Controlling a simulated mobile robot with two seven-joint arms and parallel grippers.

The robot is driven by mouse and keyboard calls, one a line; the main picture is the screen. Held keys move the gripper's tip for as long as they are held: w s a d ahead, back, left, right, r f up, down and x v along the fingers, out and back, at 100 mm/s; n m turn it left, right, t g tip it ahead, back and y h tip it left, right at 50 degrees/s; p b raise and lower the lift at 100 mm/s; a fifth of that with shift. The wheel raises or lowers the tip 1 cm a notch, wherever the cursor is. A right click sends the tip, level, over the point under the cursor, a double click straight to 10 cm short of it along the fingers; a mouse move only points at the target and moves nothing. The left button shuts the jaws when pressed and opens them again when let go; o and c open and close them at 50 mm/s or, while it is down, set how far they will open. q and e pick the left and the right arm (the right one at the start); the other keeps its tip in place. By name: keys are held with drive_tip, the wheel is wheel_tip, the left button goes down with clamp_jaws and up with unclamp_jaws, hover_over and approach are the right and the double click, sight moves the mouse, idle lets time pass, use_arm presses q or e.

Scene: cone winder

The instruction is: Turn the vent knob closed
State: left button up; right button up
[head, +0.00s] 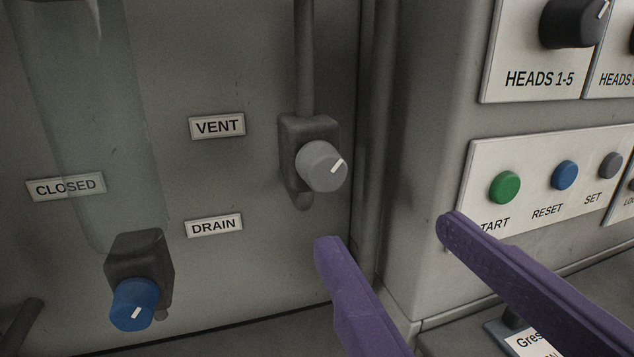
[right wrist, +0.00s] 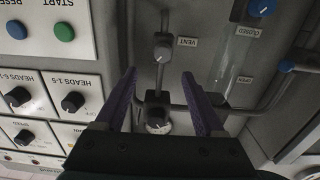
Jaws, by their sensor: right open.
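The vent knob (head: 322,166) is a grey round knob with a white pointer mark tilted up and to the right, on a dark valve body right of the VENT label (head: 217,125). It also shows in the right wrist view (right wrist: 162,52), beyond the fingertips. My right gripper (head: 388,236) has two purple fingers, spread open and empty. In the head view its tips are below and right of the vent knob, apart from it. In the right wrist view the gripper (right wrist: 160,73) points toward the panel. My left gripper is not in view.
A blue knob (head: 134,303) sits lower left, near the DRAIN label (head: 214,225). A CLOSED label (head: 66,187) is at the left. A button panel with a green button (head: 505,187) and a blue button (head: 565,174) is at the right.

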sight(329, 178)
drive_tip(key=p+x, duration=0.1)
drive_tip(key=x, duration=0.5)
drive_tip(key=p+x, duration=0.1)
drive_tip(key=x, duration=0.2)
drive_tip(key=shift+a+p, duration=0.3)
drive_tip(key=shift+p, duration=0.05)
drive_tip(key=shift+w+a+f, duration=0.1)
drive_tip(key=shift+w+a, duration=0.1)
drive_tip(key=shift+w, duration=0.3)
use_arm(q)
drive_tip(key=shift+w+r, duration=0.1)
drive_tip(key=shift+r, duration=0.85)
use_arm(e)
clamp_jaws()
